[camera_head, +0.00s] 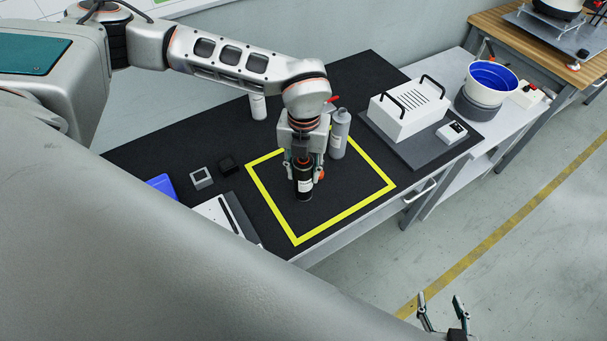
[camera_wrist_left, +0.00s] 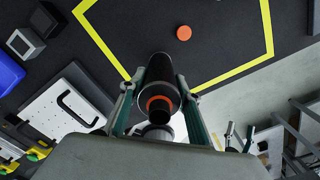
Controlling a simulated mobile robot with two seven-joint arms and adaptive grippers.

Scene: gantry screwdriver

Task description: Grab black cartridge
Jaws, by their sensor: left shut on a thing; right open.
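My left gripper (camera_head: 303,172) is shut on the black cartridge (camera_head: 304,188), over the area inside the yellow square outline (camera_head: 270,205). The cartridge is held about upright and has a pale label. I cannot tell if its base touches the mat. In the left wrist view the cartridge (camera_wrist_left: 159,75), with an orange ring, sits between the left gripper's fingers (camera_wrist_left: 160,100). My right gripper (camera_head: 441,312) is open and empty, low at the right, over the floor and apart from the table.
A grey bottle (camera_head: 339,135) stands close behind the left gripper; a white one (camera_head: 257,106) is farther back. An orange disc (camera_wrist_left: 184,33) lies inside the outline. Small blocks (camera_head: 201,178) are left. A white box (camera_head: 409,106) with black handles is right.

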